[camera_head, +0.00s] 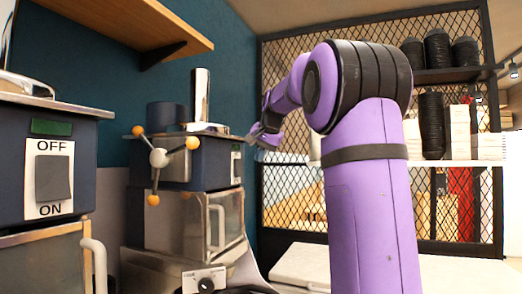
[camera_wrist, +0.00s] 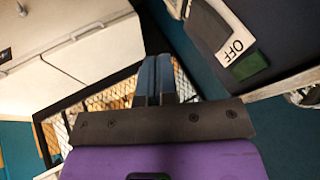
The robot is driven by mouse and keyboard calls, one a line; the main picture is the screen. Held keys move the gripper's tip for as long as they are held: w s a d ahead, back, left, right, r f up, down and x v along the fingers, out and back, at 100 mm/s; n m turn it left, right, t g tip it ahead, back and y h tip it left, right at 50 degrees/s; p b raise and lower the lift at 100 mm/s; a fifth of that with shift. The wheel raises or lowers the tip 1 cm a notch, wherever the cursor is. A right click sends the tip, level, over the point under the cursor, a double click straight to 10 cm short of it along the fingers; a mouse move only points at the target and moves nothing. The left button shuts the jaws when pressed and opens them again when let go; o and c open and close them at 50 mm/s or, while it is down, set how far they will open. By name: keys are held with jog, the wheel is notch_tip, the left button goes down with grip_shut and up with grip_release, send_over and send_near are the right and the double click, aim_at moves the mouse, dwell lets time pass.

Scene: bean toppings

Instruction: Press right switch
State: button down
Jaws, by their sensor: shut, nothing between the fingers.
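The right switch panel (camera_head: 237,166) is on the front of the farther blue machine (camera_head: 213,160), seen small and edge-on in the head view. In the wrist view a dark rocker switch (camera_wrist: 206,27) with a white plate marked OFF and a green rectangle lies at the upper right. My gripper (camera_head: 262,139) is in front of that machine, near its right side. In the wrist view its two blue-grey fingers (camera_wrist: 156,62) are together and empty, apart from the switch, to its left. The position of the rocker is unclear.
A nearer machine at left has a large OFF/ON switch (camera_head: 53,178). A three-armed handle (camera_head: 159,158) with orange knobs stands left of the farther machine's switch. A wooden shelf (camera_head: 140,25) hangs above. Mesh shelving (camera_head: 290,205) stands behind my arm.

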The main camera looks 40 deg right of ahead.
aim_at(239, 168)
jog(key=w+f, duration=0.5)
jog(key=w, duration=0.1)
jog(key=shift+w+a, duration=0.35)
jog(key=shift+w+a+f+t, duration=0.1)
jog(key=shift+w+f+t, duration=0.05)
jog(key=shift+w+t, duration=0.15)
dwell(0.3)
